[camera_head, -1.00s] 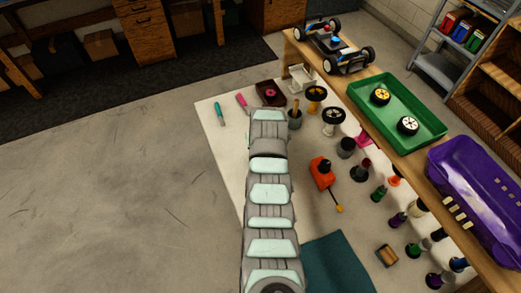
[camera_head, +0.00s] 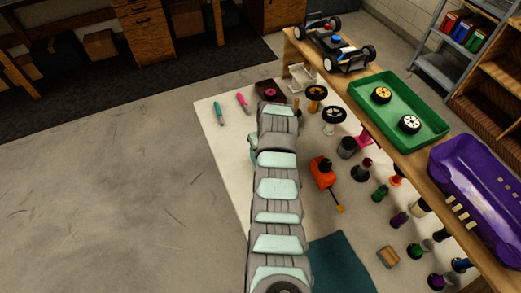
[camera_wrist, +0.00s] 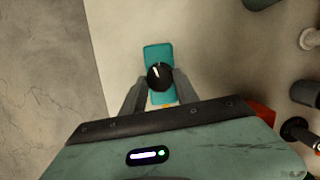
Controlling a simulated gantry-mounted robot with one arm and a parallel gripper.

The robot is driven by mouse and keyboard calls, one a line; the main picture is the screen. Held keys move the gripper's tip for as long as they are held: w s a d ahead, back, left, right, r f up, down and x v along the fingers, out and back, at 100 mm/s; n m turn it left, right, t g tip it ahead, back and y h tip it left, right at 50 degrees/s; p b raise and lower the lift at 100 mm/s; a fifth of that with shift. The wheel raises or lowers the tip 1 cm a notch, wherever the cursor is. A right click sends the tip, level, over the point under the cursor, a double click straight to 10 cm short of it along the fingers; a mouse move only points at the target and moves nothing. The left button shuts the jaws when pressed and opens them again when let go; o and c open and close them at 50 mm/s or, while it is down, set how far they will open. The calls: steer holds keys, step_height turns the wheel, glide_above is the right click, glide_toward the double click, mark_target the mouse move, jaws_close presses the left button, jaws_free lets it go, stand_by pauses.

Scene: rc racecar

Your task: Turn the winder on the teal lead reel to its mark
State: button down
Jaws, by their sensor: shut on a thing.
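The teal lead reel (camera_wrist: 158,52) lies flat on the white mat in the wrist view, a rounded teal block. Its winder, a round black knob (camera_wrist: 160,78) with a white pointer line, sits on the block. The pointer is directed to the far end, tipped slightly left. My gripper (camera_wrist: 161,80) is over the reel, shut on the winder with a finger at each side. A small yellow patch (camera_wrist: 168,105) shows at the near end of the reel; I cannot tell if it is the mark. In the head view my arm hides the reel.
An orange tool (camera_head: 322,172) and several paint bottles stand right of my arm. A teal pen (camera_head: 219,113) and a pink pen (camera_head: 243,103) lie at the mat's far left. A green tray (camera_head: 400,113) and purple car shell (camera_head: 478,200) rest on the wooden shelf.

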steer(key=shift+s+f, duration=0.1)
steer(key=shift+f, duration=0.05)
steer(key=shift+f+n+b, duration=0.1)
steer(key=shift+n+b, duration=0.6)
steer(key=shift+n, duration=0.2)
steer(key=shift+n+y+b, duration=0.3)
steer(key=shift+n, duration=0.5)
steer(key=n+g+b, duration=0.1)
steer(key=n+b, duration=0.1)
steer(key=shift+b, duration=0.4)
steer(key=shift+r+n+y+b, duration=0.2)
steer(key=shift+n+y+b, duration=0.1)
steer(key=shift+n, duration=0.4)
steer(key=shift+f, duration=0.1)
